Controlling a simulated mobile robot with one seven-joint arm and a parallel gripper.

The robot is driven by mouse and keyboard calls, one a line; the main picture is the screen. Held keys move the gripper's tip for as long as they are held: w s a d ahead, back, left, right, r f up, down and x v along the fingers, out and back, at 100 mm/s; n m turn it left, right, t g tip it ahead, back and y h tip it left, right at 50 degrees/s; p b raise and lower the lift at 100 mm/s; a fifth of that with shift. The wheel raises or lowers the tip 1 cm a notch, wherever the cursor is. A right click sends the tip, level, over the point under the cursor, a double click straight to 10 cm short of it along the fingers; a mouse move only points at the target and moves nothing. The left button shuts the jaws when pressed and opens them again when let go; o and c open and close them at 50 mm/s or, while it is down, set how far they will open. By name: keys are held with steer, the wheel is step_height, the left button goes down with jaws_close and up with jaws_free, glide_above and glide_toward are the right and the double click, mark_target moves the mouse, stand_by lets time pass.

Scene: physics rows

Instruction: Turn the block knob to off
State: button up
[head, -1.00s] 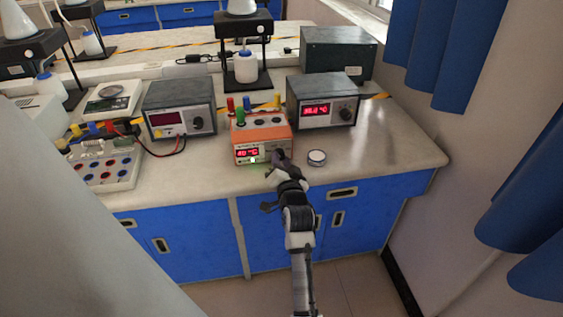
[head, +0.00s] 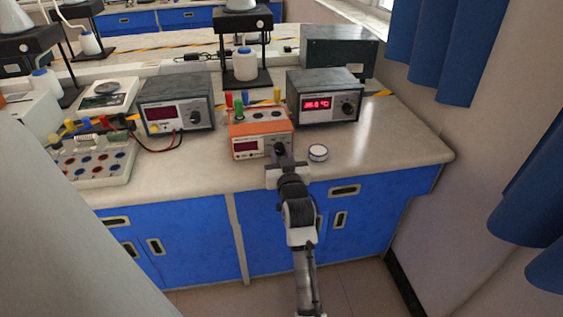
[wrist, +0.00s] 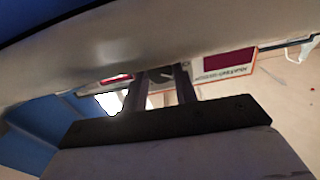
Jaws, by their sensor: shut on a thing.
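The orange block (head: 246,147) stands near the front of the bench with several coloured-capped tubes in its top. Its front display (head: 246,146) is dark, with no lit digits. The block's dark knob (head: 280,148) is at the right of its front face. My gripper (head: 280,158) is at the knob, shut on it, with the wrist turned so the white palm lies crosswise. In the wrist view the two fingers of my gripper (wrist: 162,78) flank the knob, beside the dark red display (wrist: 229,62). The knob's pointer and markings are mostly hidden.
A grey instrument (head: 323,98) with a lit red readout stands right of the block. Another instrument (head: 176,103) with cables is to the left. A small round white-topped dish (head: 318,152) lies close right of my gripper. The bench's right front is clear.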

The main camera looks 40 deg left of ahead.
steer(key=shift+n+b, duration=0.7)
steer(key=shift+n, duration=0.5)
steer(key=o, duration=1)
steer(key=shift+c, duration=0.2)
steer(key=shift+s+d+f, duration=0.1)
steer(key=shift+s+d, duration=0.2)
steer(key=shift+d, duration=0.1)
steer(key=b+v, duration=0.3)
steer(key=v, duration=0.9)
steer(key=shift+s+d, duration=0.25)
steer(key=shift+s, duration=0.05)
